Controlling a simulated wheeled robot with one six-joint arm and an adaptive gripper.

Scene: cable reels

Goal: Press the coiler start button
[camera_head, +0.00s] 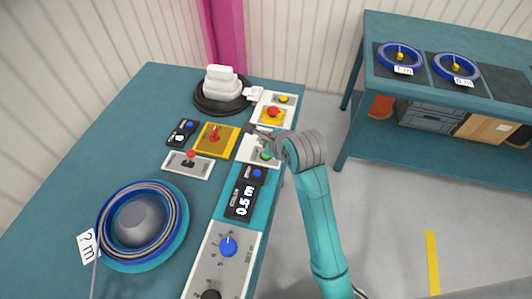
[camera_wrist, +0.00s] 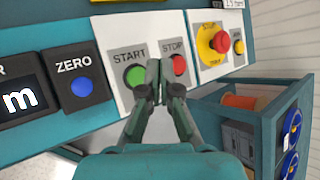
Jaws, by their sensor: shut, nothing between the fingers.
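The green START button (camera_wrist: 135,75) sits on a white panel on the front of the coiler console, in the wrist view. The red STOP button (camera_wrist: 179,65) is to its right. My gripper (camera_wrist: 160,66) is shut and empty, its fingertips together in front of the panel between the two buttons. The left fingertip is close to the right edge of the green button; I cannot tell whether anything touches. In the camera_head view my gripper (camera_head: 251,129) is over the console, with the green button (camera_head: 265,156) visible just below my wrist; the red STOP button is hidden there.
A blue ZERO button (camera_wrist: 82,88) and display are left of START. A red emergency stop (camera_wrist: 215,40) on yellow and a yellow button (camera_wrist: 239,47) are to the right. A coiled blue cable (camera_head: 178,222) lies on the bench. A shelf table (camera_head: 440,90) stands across the aisle.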

